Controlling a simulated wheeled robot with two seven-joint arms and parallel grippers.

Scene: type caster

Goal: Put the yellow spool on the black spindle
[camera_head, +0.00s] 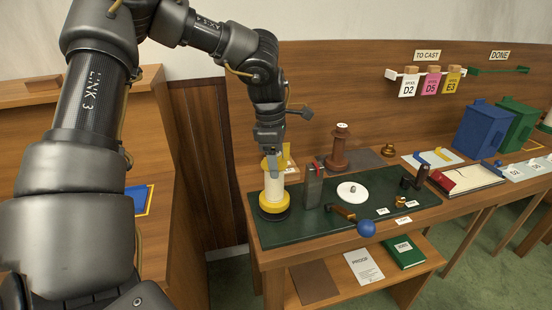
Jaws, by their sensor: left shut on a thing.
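The yellow spool (273,190) has a cream middle and yellow flanges. It stands upright at the left end of the dark green mat (330,225). My left gripper (272,155) points down from above and is shut on the spool's top. A dark rim (274,216) shows just under its lower yellow flange; it may be the base of the black spindle. The spindle's shaft is not visible, and I cannot tell whether the spool is seated. My right gripper is not in view.
A dark grey upright block (313,188) stands close to the spool's right. Tags marked D2, D5 and E3 hang on the back board.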

